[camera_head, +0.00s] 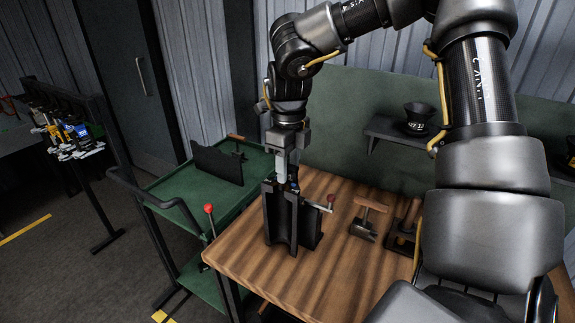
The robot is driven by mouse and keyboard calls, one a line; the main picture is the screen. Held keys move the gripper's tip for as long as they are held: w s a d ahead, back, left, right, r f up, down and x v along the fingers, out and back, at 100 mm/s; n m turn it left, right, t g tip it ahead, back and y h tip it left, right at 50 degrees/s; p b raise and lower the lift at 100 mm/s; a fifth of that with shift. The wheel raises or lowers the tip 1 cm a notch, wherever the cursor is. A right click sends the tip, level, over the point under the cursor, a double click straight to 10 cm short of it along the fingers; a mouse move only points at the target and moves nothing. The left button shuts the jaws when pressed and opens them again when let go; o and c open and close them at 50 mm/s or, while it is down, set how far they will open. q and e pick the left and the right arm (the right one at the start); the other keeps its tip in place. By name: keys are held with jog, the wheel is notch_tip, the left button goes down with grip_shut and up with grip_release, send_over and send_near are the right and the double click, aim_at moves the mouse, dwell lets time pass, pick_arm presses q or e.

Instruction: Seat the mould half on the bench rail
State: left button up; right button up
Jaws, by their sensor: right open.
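The dark mould half (281,222) stands upright near the left end of the wooden bench (300,285), with a hollow channel in its near face. My right gripper (287,180) points down at the top of the mould half, open. Its fingers are right at the upper edge; I cannot tell whether they touch it. A bench rail is not clearly visible; the foot of the mould half hides what is under it. My left gripper is not in view.
A red-knobbed lever (331,199) sits right of the mould half; a wooden-handled clamp (364,222) stands further right. A green cart (170,187) with a dark upright plate (217,164) is at left. A shelf holds a black cup (417,118). The bench front is clear.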

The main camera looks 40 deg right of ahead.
notch_tip(320, 180, up, 11)
dwell(0.4)
jog(key=shift+a, duration=0.1)
notch_tip(320, 180, up, 7)
jog(key=p, duration=0.8)
jog(key=shift+p, duration=0.3)
dwell(0.3)
